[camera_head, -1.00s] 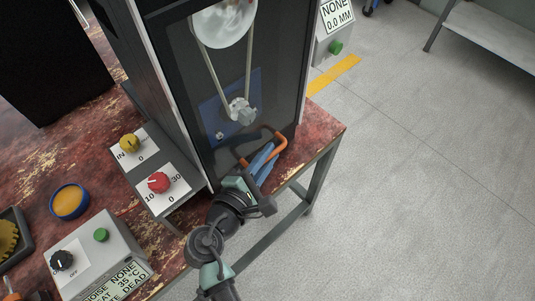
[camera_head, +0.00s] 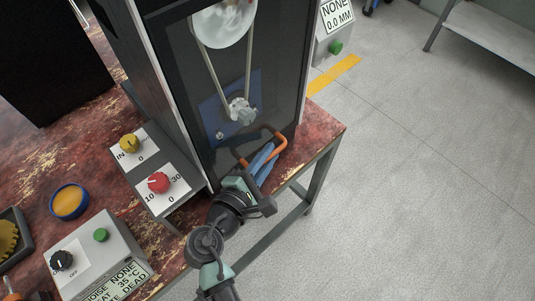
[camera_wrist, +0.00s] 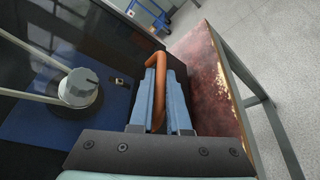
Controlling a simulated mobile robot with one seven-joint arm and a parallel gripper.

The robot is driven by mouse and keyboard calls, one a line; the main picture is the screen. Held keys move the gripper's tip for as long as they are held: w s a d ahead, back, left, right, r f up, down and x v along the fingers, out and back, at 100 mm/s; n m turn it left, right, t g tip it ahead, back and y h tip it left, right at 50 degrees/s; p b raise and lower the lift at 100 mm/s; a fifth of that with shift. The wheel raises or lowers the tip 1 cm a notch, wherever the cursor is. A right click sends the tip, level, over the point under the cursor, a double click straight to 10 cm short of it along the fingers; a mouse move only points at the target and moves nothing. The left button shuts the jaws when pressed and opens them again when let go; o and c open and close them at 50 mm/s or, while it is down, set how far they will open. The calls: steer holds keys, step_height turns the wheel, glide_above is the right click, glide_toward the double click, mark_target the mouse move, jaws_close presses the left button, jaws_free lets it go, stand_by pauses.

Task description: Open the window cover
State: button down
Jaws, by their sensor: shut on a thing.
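The window cover (camera_head: 272,75) is a dark, see-through panel on the front of the tall machine, and it looks closed. An orange bar handle (camera_head: 279,138) sticks out near its lower edge. In the wrist view the handle (camera_wrist: 155,60) runs down between the blue fingers. My gripper (camera_head: 262,160) is shut on the handle, one finger on each side of it. Behind the panel a pale belt runs from a white pulley (camera_head: 224,22) to a small grey hub (camera_head: 240,110); the hub also shows in the wrist view (camera_wrist: 79,88).
The machine stands on a worn red bench (camera_head: 318,130), whose corner is just right of the handle. A box with yellow and red knobs (camera_head: 158,182) is left of my arm. A blue-rimmed bowl (camera_head: 69,202) is farther left. Open floor lies to the right.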

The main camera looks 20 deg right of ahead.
mark_target(267, 6)
steer(key=shift+r, duration=0.1)
stand_by(0.6)
step_height(267, 6, up, 32)
steer(key=p, duration=2.9)
steer(key=shift+r+p, duration=0.15)
steer(key=shift+p, duration=0.15)
steer(key=c, duration=1.2)
jaws_free()
steer(key=shift+o, duration=0.2)
steer(key=shift+f, duration=0.2)
steer(key=b+v, duration=0.3)
steer(key=v, duration=1)
steer(key=shift+b, duration=0.3)
steer(key=shift+f, duration=0.1)
